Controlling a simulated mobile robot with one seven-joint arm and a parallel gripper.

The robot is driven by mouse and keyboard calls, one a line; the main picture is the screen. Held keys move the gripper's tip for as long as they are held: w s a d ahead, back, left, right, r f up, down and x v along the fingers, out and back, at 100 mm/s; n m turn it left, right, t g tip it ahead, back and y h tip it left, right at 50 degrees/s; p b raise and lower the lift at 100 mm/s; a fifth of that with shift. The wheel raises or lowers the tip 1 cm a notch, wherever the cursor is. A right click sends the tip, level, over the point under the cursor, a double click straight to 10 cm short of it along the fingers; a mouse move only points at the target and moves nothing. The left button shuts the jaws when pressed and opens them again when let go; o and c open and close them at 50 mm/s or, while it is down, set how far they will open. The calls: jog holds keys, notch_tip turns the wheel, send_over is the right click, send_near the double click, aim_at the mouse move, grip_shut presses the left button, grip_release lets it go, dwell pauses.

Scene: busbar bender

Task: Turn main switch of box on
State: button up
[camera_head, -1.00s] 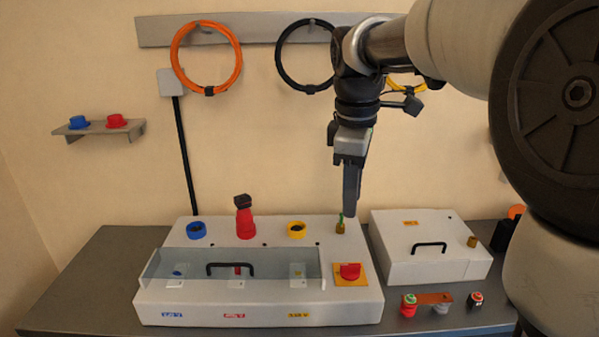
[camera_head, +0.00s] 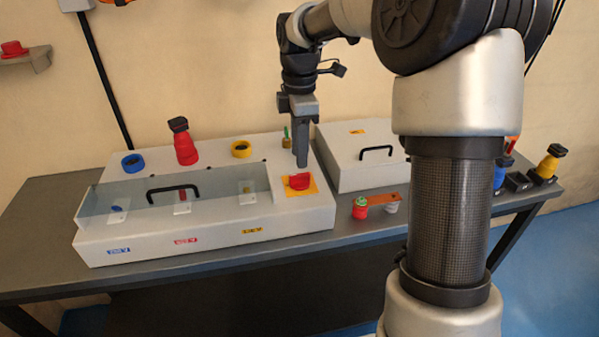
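The main switch is a red rotary knob (camera_head: 299,181) on a yellow plate (camera_head: 284,194), at the front right of the white box (camera_head: 215,235). My gripper (camera_head: 302,164) points straight down over the right part of the box, its tips just above and behind the red knob in the picture. Whether the tips touch the knob cannot be told. The fingers overlap into one dark bar from this side, so the gap between them is hidden.
A brass lock with a green key (camera_head: 287,140) stands left of my fingers. A clear cover with a black handle (camera_head: 172,189) spans the box front. A second white box (camera_head: 345,175) stands at right. A red-and-green button (camera_head: 360,208) lies near the table's front edge.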

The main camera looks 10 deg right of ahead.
aim_at(300, 174)
notch_tip(300, 174, down, 6)
jog(key=shift+r+b, duration=0.15)
jog(key=shift+b, duration=0.25)
grip_shut()
